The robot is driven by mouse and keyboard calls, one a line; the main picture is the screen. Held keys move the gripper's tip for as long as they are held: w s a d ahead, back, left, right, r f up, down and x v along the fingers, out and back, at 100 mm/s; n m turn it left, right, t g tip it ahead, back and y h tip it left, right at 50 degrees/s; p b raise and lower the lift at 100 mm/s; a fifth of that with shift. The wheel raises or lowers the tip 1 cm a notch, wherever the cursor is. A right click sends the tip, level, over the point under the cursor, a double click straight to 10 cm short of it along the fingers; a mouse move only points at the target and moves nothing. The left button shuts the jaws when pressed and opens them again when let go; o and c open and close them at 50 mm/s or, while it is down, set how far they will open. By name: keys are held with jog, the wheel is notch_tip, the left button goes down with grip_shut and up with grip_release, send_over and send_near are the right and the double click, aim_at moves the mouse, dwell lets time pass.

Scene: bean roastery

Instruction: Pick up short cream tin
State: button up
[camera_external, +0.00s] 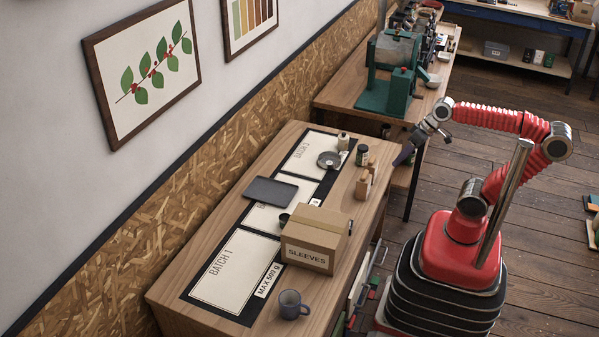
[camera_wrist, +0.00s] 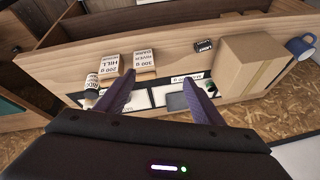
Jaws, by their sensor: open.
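A small, short cream container (camera_external: 343,141), which looks like the cream tin, stands at the far end of the workbench in the external view, beside a round grey dish (camera_external: 329,160). I cannot clearly make it out in the wrist view.
A dark labelled jar (camera_external: 362,155) stands between the container and my gripper. Kraft bags (camera_external: 362,186) stand near the bench's right edge. A SLEEVES carton (camera_external: 315,240), dark tray (camera_external: 270,190) and blue mug (camera_external: 291,305) are nearer the camera. A green machine (camera_external: 390,80) stands behind.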

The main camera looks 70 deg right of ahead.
jog(key=w+d+r+m+t+y, duration=0.1)
jog(key=w+d+m+y, duration=0.1)
jog(key=w+d+m, duration=0.45)
jog(key=w+d+m+t+y, duration=0.1)
jog(key=w+d+m+y, duration=0.15)
jog(key=w+m, duration=0.7)
jog(key=w+d+f+m+t+h, duration=0.1)
jog(key=w+d+m+t, duration=0.25)
jog(key=d+m, duration=0.65)
jog(key=w+d+m+t+h, duration=0.2)
jog(key=w+d+m, duration=0.3)
jog(key=d, duration=1.1)
send_near(346, 141)
jog(key=shift+w+d+f, duration=0.8)
jog(key=shift+w+d, duration=0.05)
jog(key=shift+f+t, duration=0.25)
jog(key=shift+x, duration=4.3)
